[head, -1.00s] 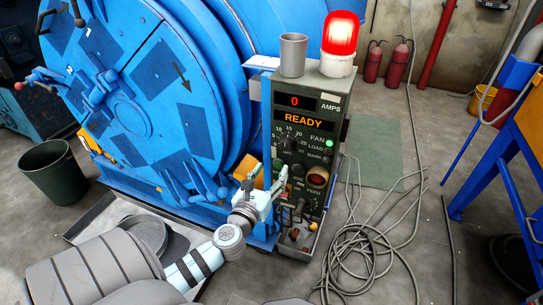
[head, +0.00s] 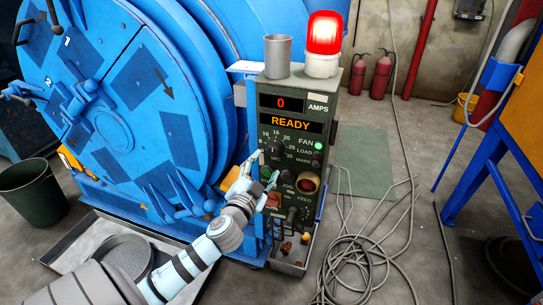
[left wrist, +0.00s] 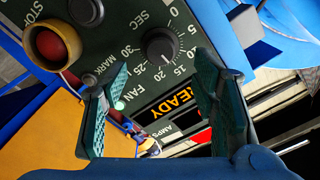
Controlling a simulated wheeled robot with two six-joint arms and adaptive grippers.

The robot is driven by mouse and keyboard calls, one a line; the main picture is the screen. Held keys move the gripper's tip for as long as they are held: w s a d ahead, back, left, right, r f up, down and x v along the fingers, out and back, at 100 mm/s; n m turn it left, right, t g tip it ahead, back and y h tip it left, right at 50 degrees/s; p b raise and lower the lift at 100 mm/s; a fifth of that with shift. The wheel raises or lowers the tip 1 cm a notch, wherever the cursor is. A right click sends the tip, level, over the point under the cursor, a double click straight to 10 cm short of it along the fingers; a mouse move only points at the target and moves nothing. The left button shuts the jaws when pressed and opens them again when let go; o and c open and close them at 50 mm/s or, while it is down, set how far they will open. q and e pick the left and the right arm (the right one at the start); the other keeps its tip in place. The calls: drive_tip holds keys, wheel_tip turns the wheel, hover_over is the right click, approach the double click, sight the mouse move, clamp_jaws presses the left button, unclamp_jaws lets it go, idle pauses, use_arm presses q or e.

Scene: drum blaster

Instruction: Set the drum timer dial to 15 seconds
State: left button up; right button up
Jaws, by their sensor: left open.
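The timer dial (head: 277,148) is a round dark knob on the green control panel, with numbers from 0 to 30 around it and SEC below. In the left wrist view the dial (left wrist: 160,47) lies beyond the gap between my fingertips; its pointer is too unclear to read surely. My left gripper (head: 267,167) is open and empty, just below the dial in the head view. In the left wrist view its two green fingers (left wrist: 163,65) stand wide apart, and the dial appears clear of them. My right gripper is not in view.
The panel's display (head: 290,124) reads READY, with 0 AMPS above. A lit red beacon (head: 323,38) and grey cup (head: 278,56) stand on top. A red button (left wrist: 52,46) sits near the dial. The blue drum (head: 110,110) is left; cables (head: 350,255) lie right.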

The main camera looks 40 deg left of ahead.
sight(272, 153)
use_arm(q)
drive_tip(key=x, duration=0.6)
drive_tip(key=shift+w+a, duration=0.15)
drive_tip(key=shift+w, duration=0.2)
